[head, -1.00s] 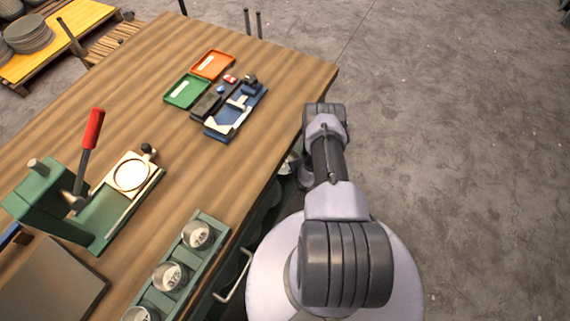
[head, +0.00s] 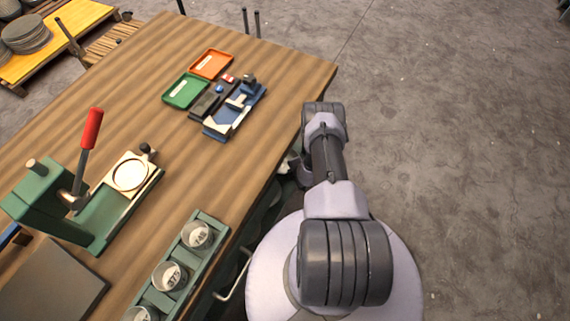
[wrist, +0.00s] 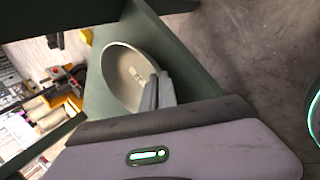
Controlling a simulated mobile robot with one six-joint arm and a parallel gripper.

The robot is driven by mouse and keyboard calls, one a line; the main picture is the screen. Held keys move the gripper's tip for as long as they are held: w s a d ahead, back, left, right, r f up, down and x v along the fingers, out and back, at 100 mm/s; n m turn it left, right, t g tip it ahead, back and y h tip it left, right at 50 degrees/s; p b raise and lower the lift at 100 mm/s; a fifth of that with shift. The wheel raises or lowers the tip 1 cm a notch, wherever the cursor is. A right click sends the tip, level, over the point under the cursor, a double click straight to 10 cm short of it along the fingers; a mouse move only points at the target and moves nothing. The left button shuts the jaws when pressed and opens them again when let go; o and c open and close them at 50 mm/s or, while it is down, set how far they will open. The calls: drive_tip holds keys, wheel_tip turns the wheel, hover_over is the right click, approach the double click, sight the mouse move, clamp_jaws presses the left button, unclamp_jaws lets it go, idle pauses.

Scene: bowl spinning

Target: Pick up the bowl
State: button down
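A pale beige bowl (wrist: 118,72) shows in the wrist view, resting on a dark green surface (wrist: 185,72) with its hollow facing the camera. My gripper (wrist: 152,88) reaches in at the bowl's lower right side, its grey fingers close together and overlapping the rim. I cannot tell whether the rim is between the fingers or whether they press on it. In the head view my arm reaches down beside the table's right edge, and the bowl and gripper cannot be made out there.
The wooden table (head: 150,75) is left of my arm. It carries a green press (head: 95,215), a rack of cups (head: 200,262), a green tray (head: 185,92), an orange tray (head: 212,64) and a blue fixture (head: 235,112). Open floor (head: 455,130) lies to the right.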

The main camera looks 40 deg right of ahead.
wheel_tip(320, 180, up, 4)
drive_tip(key=shift+f+p, duration=0.15)
drive_tip(key=shift+p, duration=0.95)
drive_tip(key=s+a+r+p, duration=0.1)
drive_tip(key=s+a+p, duration=0.3)
drive_tip(key=s+a, duration=0.6)
drive_tip(key=shift+s+a+p, duration=0.15)
drive_tip(key=shift+s+p, duration=0.15)
drive_tip(key=shift+s, duration=0.9)
